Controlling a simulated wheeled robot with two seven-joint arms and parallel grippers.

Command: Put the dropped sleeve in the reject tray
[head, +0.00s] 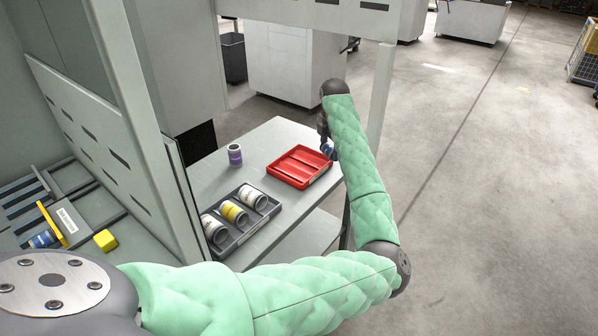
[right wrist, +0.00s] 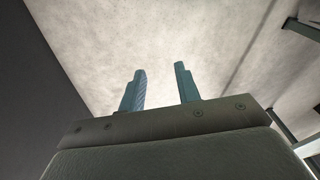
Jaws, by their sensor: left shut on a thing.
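My left gripper (head: 326,142) is shut on a small blue sleeve (head: 327,149), mostly hidden by the gripper and arm in the head view. It is at the right rim of the red tray (head: 272,171), which has long compartments and looks empty. I cannot tell whether the sleeve is above the tray or just beside it. My right gripper (right wrist: 160,85) is open and empty in the right wrist view, with its two blue-grey fingers apart over a pale surface.
A dark tray (head: 222,252) holds 3 sleeves, white and yellow, at the table's near end. A purple sleeve (head: 235,155) stands upright on the grey table (head: 262,140). At left are a yellow block (head: 105,240) and another blue sleeve (head: 41,239). A frame post (head: 382,85) rises behind my left arm.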

